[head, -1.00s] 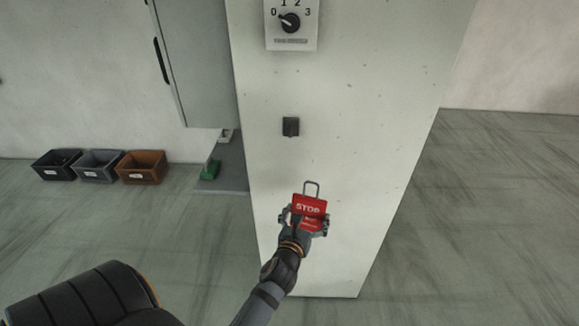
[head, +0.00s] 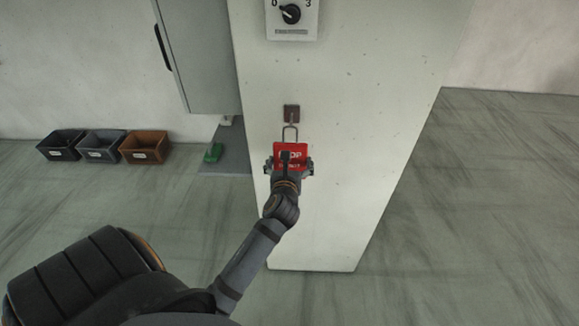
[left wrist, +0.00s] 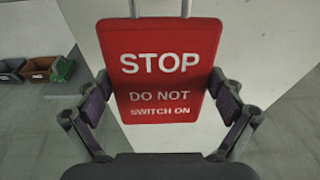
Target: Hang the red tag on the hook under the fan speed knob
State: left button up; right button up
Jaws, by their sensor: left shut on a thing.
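The red STOP tag (head: 291,153) has a metal wire loop (head: 290,133) standing up from its top edge. My left gripper (head: 289,168) is shut on the tag, one finger at each side edge, and holds it upright. The tag fills the middle of the left wrist view (left wrist: 160,90), with its loop cut off at the top. The hook (head: 291,113) is a small dark brown plate on the pale column below the fan speed knob (head: 291,14). The loop's top meets the hook's lower end in the picture; I cannot tell whether it is around it. My right gripper is not in view.
The pale column (head: 340,200) stands on the grey floor. A grey cabinet door (head: 200,60) is at its left. Black, grey and brown bins (head: 144,147) sit on the floor by the back wall, with a green object (head: 213,153) nearer the column.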

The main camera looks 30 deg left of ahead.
pick_arm(q)
jog(key=b+x, duration=0.3)
jog(key=x, duration=0.5)
jog(key=shift+a, duration=0.3)
dwell(0.4)
dwell(0.4)
jog(key=o, duration=0.8)
